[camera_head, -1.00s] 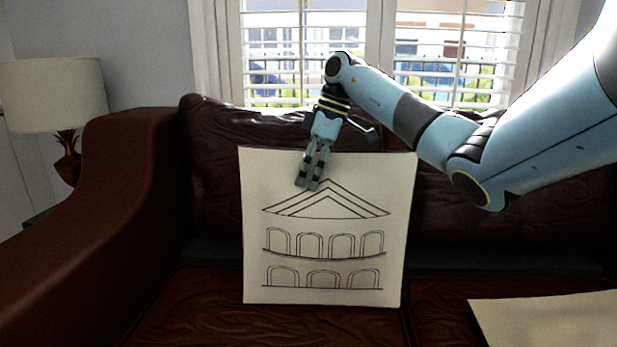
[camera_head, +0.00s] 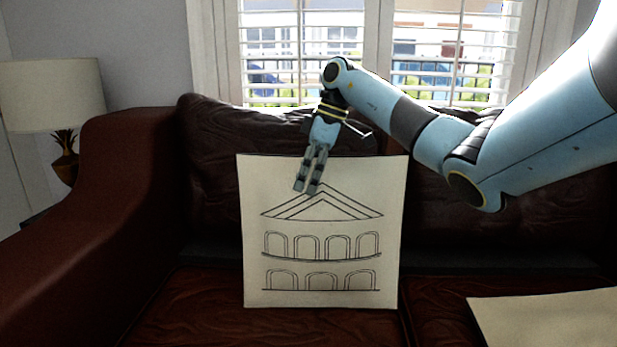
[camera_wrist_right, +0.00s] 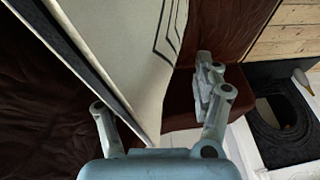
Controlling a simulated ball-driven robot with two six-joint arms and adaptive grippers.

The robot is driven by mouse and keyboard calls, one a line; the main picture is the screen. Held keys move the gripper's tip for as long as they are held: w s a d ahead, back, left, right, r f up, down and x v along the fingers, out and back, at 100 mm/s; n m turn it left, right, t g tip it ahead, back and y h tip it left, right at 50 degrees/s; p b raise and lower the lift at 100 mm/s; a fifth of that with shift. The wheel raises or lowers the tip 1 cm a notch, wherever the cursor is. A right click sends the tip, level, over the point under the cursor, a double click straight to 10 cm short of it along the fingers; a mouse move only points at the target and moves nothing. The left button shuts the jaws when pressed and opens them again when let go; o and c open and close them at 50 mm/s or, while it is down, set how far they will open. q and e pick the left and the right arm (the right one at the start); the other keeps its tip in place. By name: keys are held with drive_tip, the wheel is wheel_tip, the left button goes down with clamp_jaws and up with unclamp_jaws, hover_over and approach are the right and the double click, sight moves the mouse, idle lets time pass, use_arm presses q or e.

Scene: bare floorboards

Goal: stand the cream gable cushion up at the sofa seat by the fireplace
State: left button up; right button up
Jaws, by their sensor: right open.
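The cream gable cushion (camera_head: 320,237), a flat square with a line drawing of a gable and arches, stands upright on the dark red sofa seat (camera_head: 190,310), its face towards my head camera. My right gripper (camera_head: 306,190) is open at its top edge, and the fingers overlap the top of the drawing in the head view. In the right wrist view the cushion (camera_wrist_right: 140,70) shows its pale face and dark edge, running down between the open fingers (camera_wrist_right: 160,112). I cannot tell whether they touch it. My left gripper and the fireplace are not seen in the head view.
The sofa backrest (camera_head: 222,160) rises behind the cushion, and a thick armrest (camera_head: 110,190) is on the left. A lamp (camera_head: 55,95) stands beyond it. Another cream flat thing (camera_head: 550,318) lies at bottom right. Floorboards (camera_wrist_right: 290,30) show in the wrist view.

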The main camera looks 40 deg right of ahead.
drive_tip(key=v, duration=1.2)
